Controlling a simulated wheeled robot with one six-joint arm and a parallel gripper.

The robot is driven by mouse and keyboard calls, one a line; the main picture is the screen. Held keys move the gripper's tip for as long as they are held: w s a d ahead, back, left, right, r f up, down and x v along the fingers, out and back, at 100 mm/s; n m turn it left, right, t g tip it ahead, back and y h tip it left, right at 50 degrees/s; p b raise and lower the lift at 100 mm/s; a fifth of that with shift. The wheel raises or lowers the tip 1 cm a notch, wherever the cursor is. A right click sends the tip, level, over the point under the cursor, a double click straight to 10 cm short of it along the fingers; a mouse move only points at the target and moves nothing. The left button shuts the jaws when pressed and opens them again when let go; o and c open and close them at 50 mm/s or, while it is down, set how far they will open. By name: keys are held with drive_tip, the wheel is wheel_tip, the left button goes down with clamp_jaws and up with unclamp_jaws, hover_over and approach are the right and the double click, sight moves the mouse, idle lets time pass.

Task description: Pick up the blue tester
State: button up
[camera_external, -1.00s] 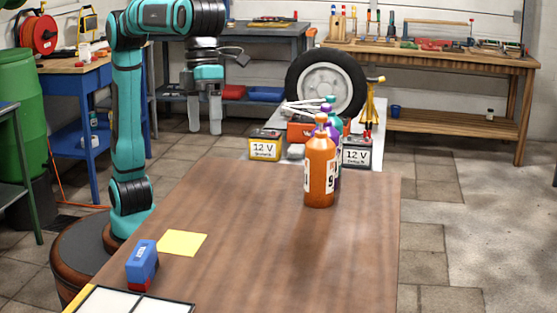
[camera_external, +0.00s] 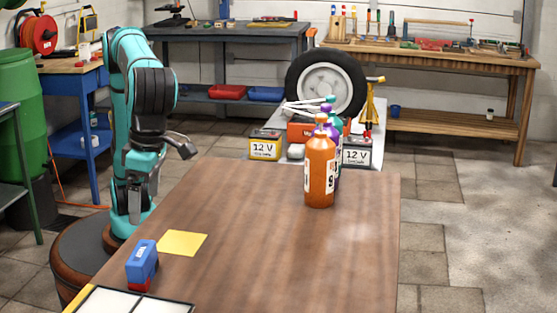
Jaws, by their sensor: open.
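The blue tester (camera_external: 141,261), a small blue block with a red lower part, stands on the brown table near its front left, beside the left edge. My gripper (camera_external: 142,203) points downward at the table's left edge, beyond the tester and apart from it. Its grey fingers are spread and hold nothing. The tester is in full view.
A yellow sheet (camera_external: 182,243) lies flat just right of the tester. A white panel with a dark frame (camera_external: 135,304) lies at the front edge. Several bottles, an orange one (camera_external: 320,172) foremost, stand at the far right. The table's middle (camera_external: 270,250) is clear.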

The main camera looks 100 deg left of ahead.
hover_over(141, 252)
drive_tip(key=w, duration=0.2)
drive_tip(key=f, duration=0.6)
drive_tip(key=shift+s+a, duration=0.15)
drive_tip(key=shift+s, duration=0.1)
drive_tip(key=shift+s+d+f, duration=0.1)
drive_tip(key=shift+s+f, duration=0.1)
drive_tip(key=shift+f, duration=0.65)
drive_tip(key=shift+s+d+f, duration=0.1)
drive_tip(key=shift+s+f, duration=0.1)
drive_tip(key=shift+f, duration=0.7)
drive_tip(key=shift+s+f, duration=0.2)
drive_tip(key=shift+f, duration=0.65)
drive_tip(key=shift+c, duration=0.4)
drive_tip(key=c, duration=0.6)
